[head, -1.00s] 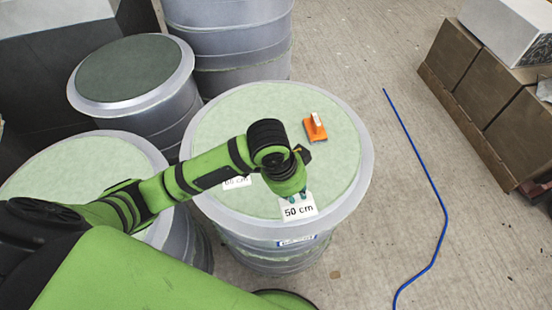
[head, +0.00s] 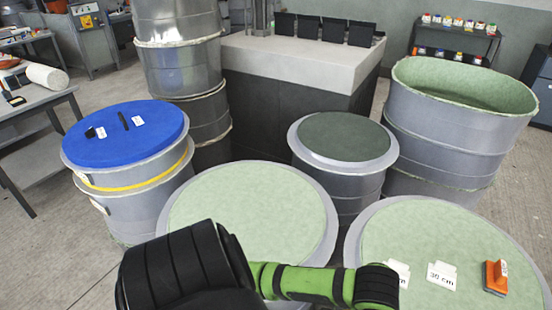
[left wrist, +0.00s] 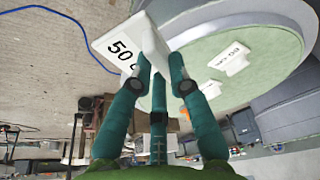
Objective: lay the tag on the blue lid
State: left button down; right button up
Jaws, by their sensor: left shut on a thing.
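The tag, a white card reading "50 c…" (left wrist: 116,46) with its end covered by a finger, is held in my left gripper (left wrist: 157,62) in the left wrist view. It is tilted, above the rim of a pale green-topped drum. In the head view my left arm crosses the bottom, and the gripper and held tag do not show. The blue lid (head: 150,147) tops a drum at the left of the head view, well away from my arm's end. On it lie small black items and white tags (head: 137,121). My right gripper is in neither current view.
Two pale green-topped drums (head: 250,195) stand in front; the right one bears two white tags (head: 441,275) and an orange-handled tool (head: 495,277). A dark-topped drum (head: 345,136) and an open drum (head: 465,85) stand behind. The blue lid's front part is bare.

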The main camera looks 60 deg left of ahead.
aim_at(133, 140)
jog(key=k+u, duration=0.1)
jog(key=u, duration=0.55)
jog(key=k+j+u, duration=0.1)
jog(key=u, duration=0.25)
jog(key=j+u, duration=0.2)
jog(key=j, duration=1.55)
